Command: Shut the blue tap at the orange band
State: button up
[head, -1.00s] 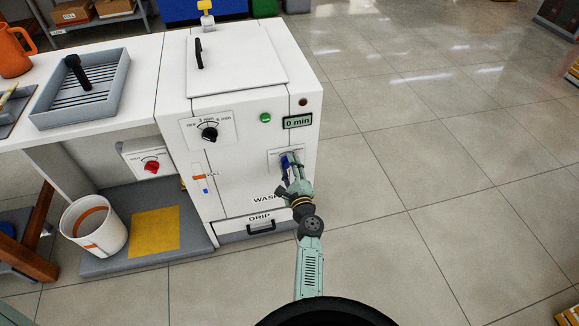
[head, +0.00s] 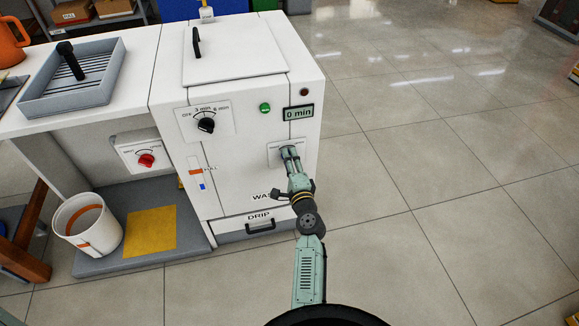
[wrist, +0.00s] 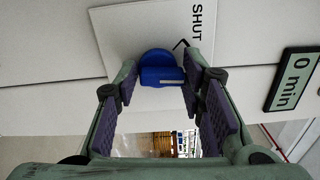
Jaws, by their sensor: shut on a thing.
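The blue tap (wrist: 160,68) is on a white plate marked SHUT (wrist: 145,30) on the washer's front. In the wrist view it sits between my fingers, with a pale bar across its lower part. My gripper (head: 290,152) is shut on it; in the head view the gripper hides the tap. Left of it is the level gauge, with an orange band (head: 195,171) beside the word FULL. A small blue mark (head: 202,187) shows just below the band.
The white washer (head: 245,145) has a black dial (head: 206,125), a green light and a "0 min" display (head: 298,113). A DRIP drawer (head: 260,226) is below. A white bucket (head: 88,226) stands at lower left near a red knob (head: 146,160). Floor to the right is clear.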

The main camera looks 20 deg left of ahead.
jog(key=shift+r+n+b, duration=0.15)
jog(key=shift+n+b, duration=0.6)
jog(key=shift+n, duration=0.2)
jog(key=shift+r+n+b, duration=0.1)
jog(key=shift+n+b, duration=0.6)
jog(key=shift+n, duration=0.25)
jog(key=shift+r, duration=0.1)
jog(key=o, duration=1.1)
jog(key=shift+c, duration=0.2)
jog(key=shift+f, duration=0.2)
jog(key=v, duration=0.7)
jog(key=shift+s, duration=0.25)
jog(key=shift+d, duration=0.1)
